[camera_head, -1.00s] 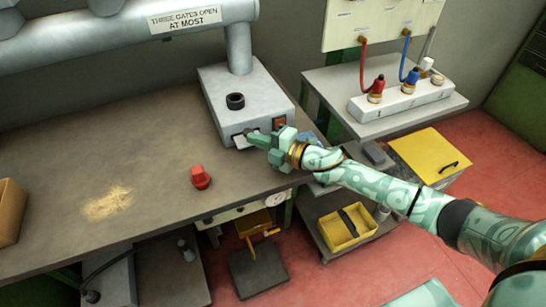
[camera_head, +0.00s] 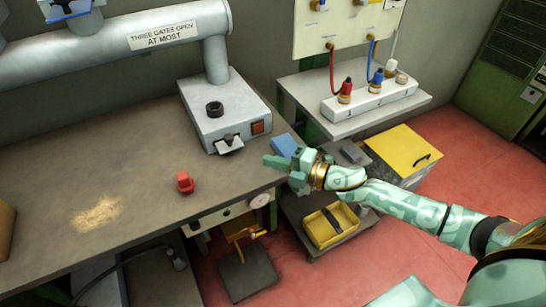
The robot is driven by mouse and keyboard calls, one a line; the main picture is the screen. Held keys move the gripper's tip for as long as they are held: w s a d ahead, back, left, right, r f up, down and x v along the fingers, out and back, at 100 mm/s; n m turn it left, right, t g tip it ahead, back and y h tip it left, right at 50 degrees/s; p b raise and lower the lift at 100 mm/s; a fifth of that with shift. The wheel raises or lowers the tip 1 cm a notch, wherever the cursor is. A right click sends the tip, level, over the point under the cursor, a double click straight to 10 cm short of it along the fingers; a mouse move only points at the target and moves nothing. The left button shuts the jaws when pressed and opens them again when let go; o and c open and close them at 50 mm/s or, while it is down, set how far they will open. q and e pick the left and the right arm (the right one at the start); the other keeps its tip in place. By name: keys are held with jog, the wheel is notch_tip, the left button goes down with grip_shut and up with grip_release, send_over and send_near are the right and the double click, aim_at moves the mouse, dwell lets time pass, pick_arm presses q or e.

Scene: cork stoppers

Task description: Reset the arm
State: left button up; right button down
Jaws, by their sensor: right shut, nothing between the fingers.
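My right arm comes in from the lower right. Its green gripper (camera_head: 276,164) is shut and empty, near the right end of the workbench (camera_head: 120,160). It is apart from the grey machine box (camera_head: 225,110), to the right of and below the silver part (camera_head: 229,143) on the box's front. My left gripper is not in view.
A red object (camera_head: 185,182) and a patch of sawdust (camera_head: 97,213) lie on the bench. A blue block (camera_head: 285,144) is close behind the right gripper. A white socket strip (camera_head: 369,101) stands on a side shelf. A yellow tray (camera_head: 331,225) is below my arm.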

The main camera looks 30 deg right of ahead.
jog(key=shift+s+d, duration=0.15)
jog(key=s+d+f+m+g+h, duration=0.2)
jog(key=s+m+h, duration=0.35)
jog(key=s, duration=0.25)
jog(key=s+d+f+m+g+h, duration=0.2)
jog(key=s+d+m+g+h, duration=0.1)
jog(key=s+m+h, duration=0.4)
jog(key=s+d+f+m+g+h, duration=0.25)
jog(key=s+m, duration=0.25)
jog(key=s, duration=0.4)
jog(key=s+a+f+g+y, duration=0.1)
jog(key=s+a+f, duration=0.2)
jog(key=f, duration=0.9)
jog(key=s+a+f+g+y, duration=0.1)
jog(key=s+a+f+y, duration=0.15)
jog(key=f, duration=0.95)
jog(key=s+f+m+g, duration=0.1)
jog(key=s+f, duration=0.6)
jog(key=s, duration=0.3)
jog(key=s+f+m+g, duration=0.2)
jog(key=s+f, duration=0.5)
jog(key=s, duration=0.3)
jog(key=shift+s+d+f+y, duration=0.2)
jog(key=shift+s+d+y, duration=0.1)
jog(key=shift+s+y, duration=0.15)
